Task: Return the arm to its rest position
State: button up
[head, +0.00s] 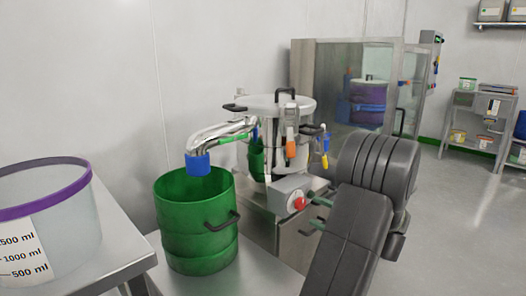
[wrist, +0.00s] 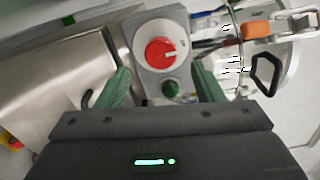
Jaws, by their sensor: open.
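My dark grey arm rises in the lower right of the head view and hides part of the granulator behind it. My gripper (head: 317,212) shows there only as green fingertips beside the grey control box (head: 286,188) with its red knob (head: 299,203). In the wrist view my gripper (wrist: 163,80) is open, its two green fingers spread apart with nothing held between them. The red knob (wrist: 160,50) on a white disc and a green button (wrist: 170,88) lie ahead, between the fingers in the picture. I cannot tell whether either finger touches the box.
A steel granulator (head: 278,108) with clamps stands behind the box. Its blue-ended spout (head: 198,163) hangs over a green drum (head: 196,225). A purple-rimmed tub (head: 45,235) stands on a steel table at left. Open floor (head: 455,215) lies at right, before a shelf (head: 475,125).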

aim_at(303, 205)
jog(key=b+x, duration=0.1)
jog(key=x, duration=0.4)
jog(key=shift+w+a+f, duration=0.1)
jog(key=shift+w+a, duration=0.05)
jog(key=shift+a, duration=0.1)
jog(key=shift+r+m+p, duration=0.3)
jog(key=shift+r+p, duration=0.1)
jog(key=shift+p, duration=0.25)
jog(key=shift+d+m+p, duration=0.1)
jog(key=shift+m+p, duration=0.2)
jog(key=shift+p, duration=0.1)
jog(key=m+p, duration=0.4)
jog(key=p, duration=0.1)
jog(key=m+p, duration=0.4)
jog(key=p, duration=0.1)
jog(key=m+p, duration=0.5)
jog(key=p, duration=0.2)
jog(key=shift+m, duration=0.4)
jog(key=m+p, duration=0.2)
jog(key=shift+f+m+p, duration=0.1)
jog(key=shift+m+p, duration=0.2)
jog(key=shift+p, duration=0.1)
jog(key=shift+f+m, duration=0.1)
jog(key=shift+m, duration=0.2)
